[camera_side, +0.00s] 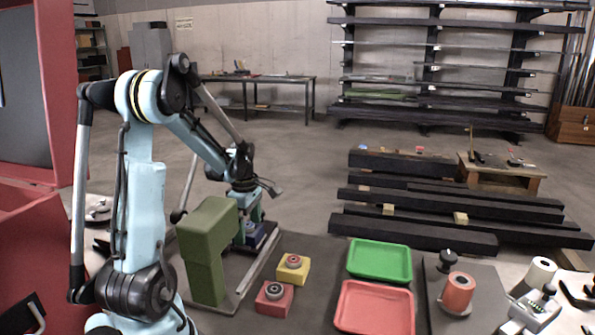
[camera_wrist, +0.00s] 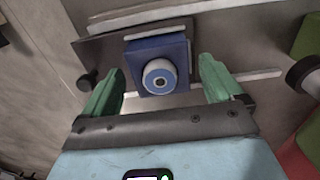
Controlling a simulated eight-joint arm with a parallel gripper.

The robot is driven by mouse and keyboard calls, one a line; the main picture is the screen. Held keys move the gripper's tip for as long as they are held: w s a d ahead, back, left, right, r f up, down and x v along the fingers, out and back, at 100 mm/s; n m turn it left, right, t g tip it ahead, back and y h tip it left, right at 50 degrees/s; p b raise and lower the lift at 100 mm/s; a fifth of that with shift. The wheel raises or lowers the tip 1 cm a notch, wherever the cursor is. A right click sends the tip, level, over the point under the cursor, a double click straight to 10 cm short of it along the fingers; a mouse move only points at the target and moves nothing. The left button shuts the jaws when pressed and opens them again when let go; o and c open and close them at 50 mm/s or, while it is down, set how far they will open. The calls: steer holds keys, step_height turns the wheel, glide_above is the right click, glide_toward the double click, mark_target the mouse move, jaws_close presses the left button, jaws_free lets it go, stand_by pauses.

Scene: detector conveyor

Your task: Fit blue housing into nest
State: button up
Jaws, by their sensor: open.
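The blue housing (camera_wrist: 174,53) is a box with a round white-and-blue knob, in the middle of the wrist view. In the side view the blue housing (camera_side: 255,238) shows partly, beside the olive-green arch (camera_side: 207,243) and under my gripper (camera_side: 251,207). In the wrist view my gripper (camera_wrist: 161,68) is open. Its two green fingers stand to the left and right of the housing, with a gap on each side. A grey plate or rail lies behind the housing. I cannot make out the nest clearly in either view.
A yellow block (camera_side: 293,270) and a red block (camera_side: 274,299), each with a round top, stand right of the arch. A green tray (camera_side: 380,262) and a red tray (camera_side: 374,309) lie further right. A red cylinder (camera_side: 457,294) stands on a grey plate.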

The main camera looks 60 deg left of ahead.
step_height(320, 180, up, 12)
steer(key=w+d+f+m+t, duration=0.1)
steer(key=w+d+m+t, duration=0.1)
steer(key=d+m, duration=1.1)
steer(key=w+d+f+m+t, duration=0.1)
steer(key=d+m+t, duration=0.4)
steer(key=d+m, duration=0.9)
steer(key=shift+w+d+f, duration=0.15)
steer(key=shift+w+d, duration=0.3)
steer(key=shift+d, duration=0.05)
